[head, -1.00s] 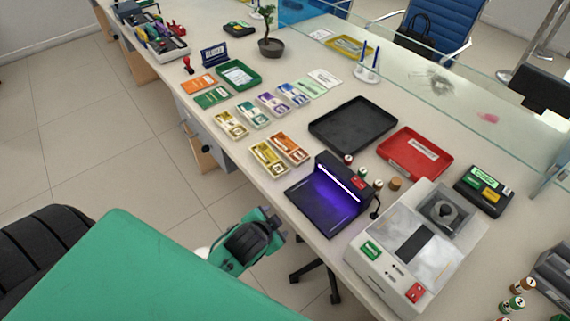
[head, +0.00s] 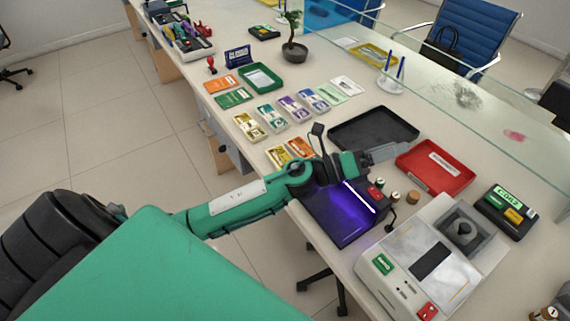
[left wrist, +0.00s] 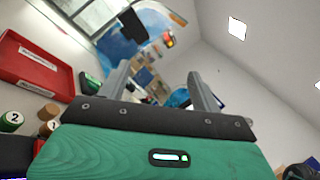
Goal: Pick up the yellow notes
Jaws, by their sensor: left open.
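A yellow note bundle (head: 279,156) lies at the counter's front edge, left of an orange bundle (head: 300,147). A second yellowish bundle (head: 249,126) lies farther back at the left end of a row of coloured notes. My left arm reaches over the counter, and its gripper (head: 390,152) is above the area between the black tray and the purple-lit lamp, to the right of both yellow bundles. In the left wrist view the two fingers (left wrist: 160,85) stand apart with nothing between them; no notes show there. My right gripper is not in view.
Near the gripper are an empty black tray (head: 349,126), a red tray (head: 440,171) and the purple-lit lamp (head: 338,217). A counting machine (head: 418,262) stands at the front right. A glass screen (head: 480,110) runs along the back.

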